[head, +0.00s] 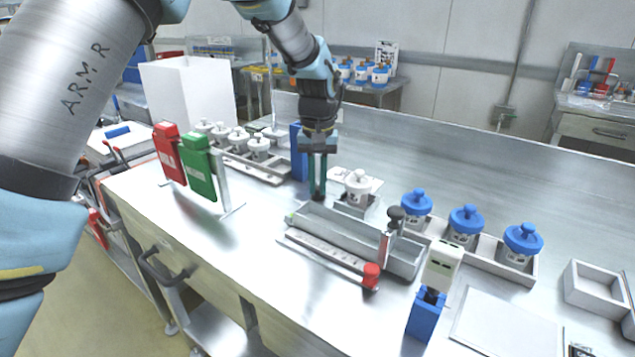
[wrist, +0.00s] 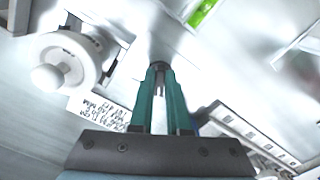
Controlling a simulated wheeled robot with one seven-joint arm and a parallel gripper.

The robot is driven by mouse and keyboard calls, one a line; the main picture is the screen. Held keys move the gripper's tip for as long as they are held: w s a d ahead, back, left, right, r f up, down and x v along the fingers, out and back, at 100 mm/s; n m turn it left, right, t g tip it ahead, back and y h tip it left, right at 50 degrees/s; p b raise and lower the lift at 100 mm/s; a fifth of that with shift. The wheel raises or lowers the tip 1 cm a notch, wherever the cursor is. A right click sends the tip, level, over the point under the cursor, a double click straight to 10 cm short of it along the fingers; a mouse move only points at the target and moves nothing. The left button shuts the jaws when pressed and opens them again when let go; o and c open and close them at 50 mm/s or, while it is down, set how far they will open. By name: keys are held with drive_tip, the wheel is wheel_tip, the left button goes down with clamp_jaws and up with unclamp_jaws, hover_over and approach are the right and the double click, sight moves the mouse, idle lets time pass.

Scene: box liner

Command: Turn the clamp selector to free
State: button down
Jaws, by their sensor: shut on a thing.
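My gripper (head: 317,194) points down at the bench, to the left of a white lidded jar (head: 357,185) in a small metal holder (head: 355,207). In the wrist view the two green fingers (wrist: 160,68) are close together, with a small dark piece between their tips. I take this piece to be the clamp selector; the fingers hide most of it, and its setting cannot be read. The jar also shows at upper left in the wrist view (wrist: 64,62). A printed card (wrist: 100,108) lies beside it, its text too blurred to read.
Red (head: 167,150) and green (head: 198,168) panels stand left. A blue block (head: 298,152) stands behind my gripper; blue-lidded jars (head: 466,222) sit right.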

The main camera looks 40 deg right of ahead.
sight(318, 188)
idle(0.3)
drive_tip(key=c, duration=0.9)
unclamp_jaws()
drive_tip(key=shift+r, duration=0.1)
wheel_tip(318, 188, up, 11)
drive_tip(key=shift+f+b, duration=0.2)
drive_tip(key=shift+b, duration=0.8)
